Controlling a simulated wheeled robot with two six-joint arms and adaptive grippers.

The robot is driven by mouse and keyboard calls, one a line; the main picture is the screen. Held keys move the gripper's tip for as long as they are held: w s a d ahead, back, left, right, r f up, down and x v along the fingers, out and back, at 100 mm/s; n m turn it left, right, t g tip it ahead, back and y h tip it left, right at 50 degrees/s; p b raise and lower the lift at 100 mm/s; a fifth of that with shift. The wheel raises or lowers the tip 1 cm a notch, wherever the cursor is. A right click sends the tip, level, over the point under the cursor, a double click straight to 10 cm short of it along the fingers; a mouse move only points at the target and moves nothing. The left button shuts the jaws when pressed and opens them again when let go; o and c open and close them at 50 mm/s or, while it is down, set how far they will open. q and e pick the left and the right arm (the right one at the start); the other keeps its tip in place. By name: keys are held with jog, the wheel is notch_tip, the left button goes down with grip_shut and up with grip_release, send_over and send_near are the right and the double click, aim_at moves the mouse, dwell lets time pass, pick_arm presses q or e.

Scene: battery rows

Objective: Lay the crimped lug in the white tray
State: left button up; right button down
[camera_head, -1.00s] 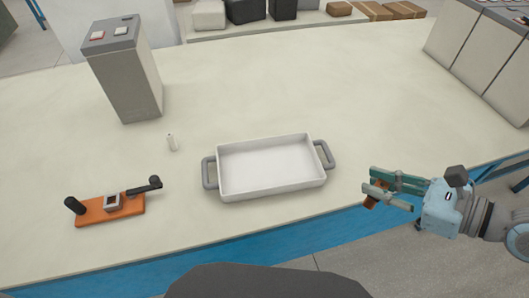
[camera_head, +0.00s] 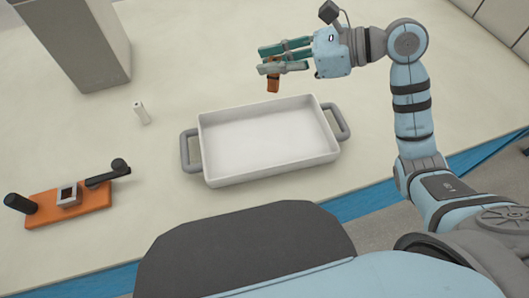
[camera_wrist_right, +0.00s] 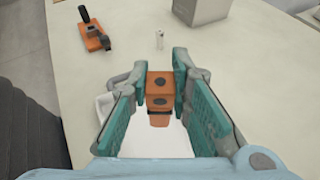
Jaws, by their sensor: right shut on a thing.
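The white tray (camera_head: 270,145) with two grey handles lies empty on the table in the head view. My right gripper (camera_head: 270,62) is above the tray's far side, its fingers pointing left. It is shut on the crimped lug (camera_head: 273,83), an orange-brown piece that hangs below the fingers. In the right wrist view the lug (camera_wrist_right: 159,95) sits between the teal finger pads, with the tray (camera_wrist_right: 160,140) partly showing below it. The lug is apart from the tray. My left gripper is not in view.
An orange crimping base (camera_head: 80,212) with a black lever stands at the left. A small white cylinder (camera_head: 141,112) stands left of the tray. A grey box (camera_head: 85,50) is at the back left. The table right of the tray is clear.

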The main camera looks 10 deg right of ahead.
jog(key=shift+n+g, duration=0.3)
jog(key=shift+g, duration=0.1)
jog(key=f+b, duration=0.1)
jog(key=f, duration=0.5)
jog(key=a+f+b, duration=0.1)
jog(key=f, duration=1.2)
jog(key=shift+w+a+f+b, duration=0.2)
jog(key=shift+a+f+b, duration=0.1)
jog(key=shift+b, duration=0.1)
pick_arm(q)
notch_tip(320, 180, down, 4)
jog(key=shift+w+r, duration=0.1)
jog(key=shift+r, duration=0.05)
pick_arm(e)
jog(key=shift+f, duration=0.15)
jog(key=c, duration=1.5)
grip_release()
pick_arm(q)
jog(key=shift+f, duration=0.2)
pick_arm(e)
jog(key=shift+o, duration=0.2)
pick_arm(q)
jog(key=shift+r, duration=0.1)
